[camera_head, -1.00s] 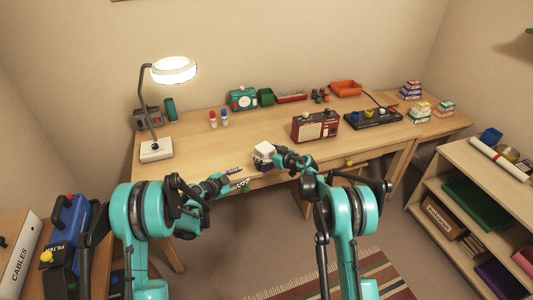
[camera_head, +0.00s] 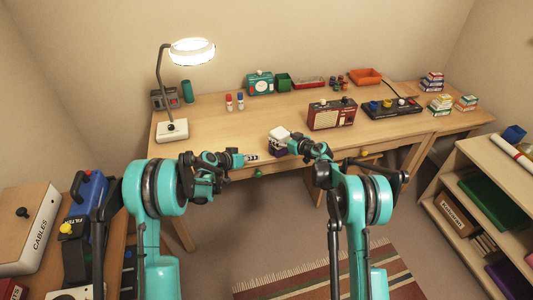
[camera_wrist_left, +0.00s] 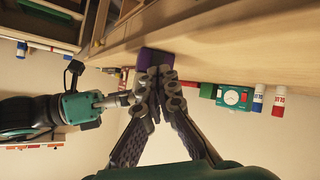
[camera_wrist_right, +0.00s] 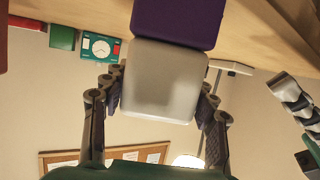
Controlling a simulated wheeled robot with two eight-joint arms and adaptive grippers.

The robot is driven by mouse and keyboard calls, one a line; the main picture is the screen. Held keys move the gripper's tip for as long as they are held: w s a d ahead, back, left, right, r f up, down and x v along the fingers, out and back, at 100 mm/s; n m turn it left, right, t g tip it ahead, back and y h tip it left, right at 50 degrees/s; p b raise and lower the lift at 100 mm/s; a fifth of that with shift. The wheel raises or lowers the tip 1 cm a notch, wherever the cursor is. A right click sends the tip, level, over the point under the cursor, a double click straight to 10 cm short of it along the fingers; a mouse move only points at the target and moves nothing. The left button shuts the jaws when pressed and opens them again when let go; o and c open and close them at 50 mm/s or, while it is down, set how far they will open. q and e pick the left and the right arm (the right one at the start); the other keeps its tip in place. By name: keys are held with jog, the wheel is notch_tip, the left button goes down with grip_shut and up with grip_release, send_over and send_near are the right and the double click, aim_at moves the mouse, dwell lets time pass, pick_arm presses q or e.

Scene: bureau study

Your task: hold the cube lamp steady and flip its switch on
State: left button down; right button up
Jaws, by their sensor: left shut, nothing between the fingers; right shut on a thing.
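The cube lamp is a white cube (camera_head: 279,133) on a purple base (camera_head: 277,151), near the desk's front edge. The white cube looks unlit, and I cannot make out its switch. My right gripper (camera_head: 293,147) is at the lamp's right side; in the right wrist view its fingers (camera_wrist_right: 162,88) stand on both sides of the white cube, shut on it. My left gripper (camera_head: 257,157) is shut and empty, just left of the lamp. In the left wrist view its closed fingertips (camera_wrist_left: 163,80) point at the purple base (camera_wrist_left: 154,57), partly covering it; I cannot tell if they touch.
A red radio (camera_head: 331,114) stands right of the lamp on the desk (camera_head: 215,128). A lit desk lamp (camera_head: 172,130) stands at the left. Two markers (camera_head: 234,102) and a teal clock-faced box (camera_head: 260,83) are behind. Desk surface left of the cube lamp is clear.

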pick_arm(q)
jog(key=a+r+n+g, duration=0.1)
jog(key=n, duration=0.8)
jog(key=a+r+n+g+y, duration=0.1)
jog(key=r+n, duration=0.1)
jog(key=n, duration=0.8)
jog(key=a+r+n+g, duration=0.1)
jog(key=r+n+g, duration=0.1)
jog(key=n, duration=0.8)
jog(key=shift+s+y, duration=0.3)
jog(key=shift+y, duration=0.1)
send_near(271, 156)
jog(key=f, duration=0.4)
jog(key=shift+a, duration=0.2)
jog(key=shift+w+d+f, duration=0.15)
jog(key=shift+w+d, duration=0.35)
jog(key=shift+d, duration=0.1)
jog(key=shift+w+d+f, duration=0.15)
jog(key=shift+w+d, duration=0.35)
jog(key=shift+d, duration=0.15)
jog(key=shift+w+d, duration=0.25)
